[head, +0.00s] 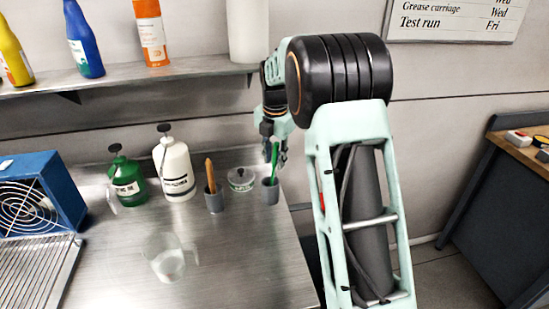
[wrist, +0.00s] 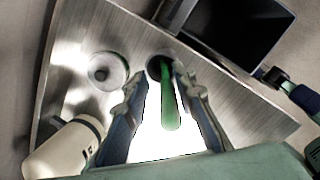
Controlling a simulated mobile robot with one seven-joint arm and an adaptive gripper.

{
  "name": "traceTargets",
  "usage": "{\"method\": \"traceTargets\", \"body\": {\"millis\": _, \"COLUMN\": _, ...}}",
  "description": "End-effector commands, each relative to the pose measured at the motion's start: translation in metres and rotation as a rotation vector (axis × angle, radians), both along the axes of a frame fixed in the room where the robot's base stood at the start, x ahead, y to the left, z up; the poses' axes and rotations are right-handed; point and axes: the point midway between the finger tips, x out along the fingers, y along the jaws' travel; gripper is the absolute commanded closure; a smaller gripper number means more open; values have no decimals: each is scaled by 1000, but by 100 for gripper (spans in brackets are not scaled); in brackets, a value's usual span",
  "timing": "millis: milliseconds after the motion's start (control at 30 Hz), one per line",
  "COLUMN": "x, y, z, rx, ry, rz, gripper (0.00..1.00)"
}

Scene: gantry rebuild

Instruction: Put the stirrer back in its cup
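The green stirrer (head: 274,165) stands in a small grey cup (head: 270,191) at the right end of the metal bench, its lower end inside. My gripper (head: 276,150) is around the stirrer's upper part, above the cup. In the wrist view the green stirrer (wrist: 170,105) runs from the dark mouth of the cup (wrist: 156,66) up between the fingers of my gripper (wrist: 160,82). The fingers are apart, with a clear gap on the left; the stirrer is closer to the right finger but does not appear gripped.
A second grey cup (head: 214,201) with a wooden handle (head: 210,175) stands to the left. A lidded glass jar (head: 241,179) stands between and behind. A white bottle (head: 175,170), green bottle (head: 128,182), clear jug (head: 168,262) and blue fan box (head: 40,195) are further left. The front bench is mostly clear.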

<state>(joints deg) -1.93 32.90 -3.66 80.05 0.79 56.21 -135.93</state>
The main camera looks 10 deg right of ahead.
Motion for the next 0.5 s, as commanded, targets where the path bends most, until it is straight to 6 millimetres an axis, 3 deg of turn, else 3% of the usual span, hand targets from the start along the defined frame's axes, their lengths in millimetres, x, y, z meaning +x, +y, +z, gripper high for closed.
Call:
{"method": "traceTargets", "body": {"millis": 333, "x": 0, "y": 0, "z": 3, "rx": 1, "ry": -1, "rz": 0, "gripper": 71}}
{"method": "traceTargets", "body": {"millis": 500, "x": -3, "y": 0, "z": 24, "rx": -1, "ry": -5, "rz": 0, "gripper": 71}}
